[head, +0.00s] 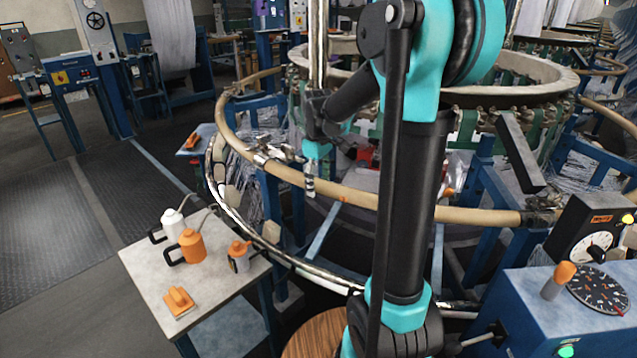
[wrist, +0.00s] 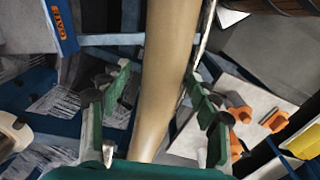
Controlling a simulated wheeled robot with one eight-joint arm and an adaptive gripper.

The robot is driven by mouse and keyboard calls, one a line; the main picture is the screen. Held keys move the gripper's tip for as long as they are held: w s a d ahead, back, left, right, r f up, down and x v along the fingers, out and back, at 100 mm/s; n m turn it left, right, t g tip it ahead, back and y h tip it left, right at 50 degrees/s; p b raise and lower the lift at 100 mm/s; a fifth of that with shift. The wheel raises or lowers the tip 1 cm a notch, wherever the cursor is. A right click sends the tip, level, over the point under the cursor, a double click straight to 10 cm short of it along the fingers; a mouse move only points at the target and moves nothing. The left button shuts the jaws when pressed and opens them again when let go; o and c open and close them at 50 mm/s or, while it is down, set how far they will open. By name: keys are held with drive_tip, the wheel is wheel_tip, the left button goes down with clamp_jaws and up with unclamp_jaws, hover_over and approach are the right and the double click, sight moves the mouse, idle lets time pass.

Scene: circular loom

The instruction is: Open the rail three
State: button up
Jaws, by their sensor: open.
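A tan, curved, tube-like rail (head: 480,216) runs around the front of the circular loom in the head view. No number shows on it, so I cannot tell if it is rail three. My gripper (head: 311,180) is at the rail's front left stretch, partly hidden by my own arm. In the wrist view the rail (wrist: 168,70) runs lengthwise between the two green fingers of my open gripper (wrist: 160,98). There is a gap on both sides, and the fingers do not appear closed on it. A metal clamp (head: 272,157) sits on the rail left of my gripper.
A small table (head: 215,290) at the front left holds a white can (head: 173,225), an orange can (head: 192,246) and other items. A blue control box (head: 525,310) with dials stands at the right. Open floor (head: 60,210) lies at the left.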

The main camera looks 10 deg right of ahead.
clamp_jaws()
idle(0.3)
drive_tip(key=shift+r, duration=0.15)
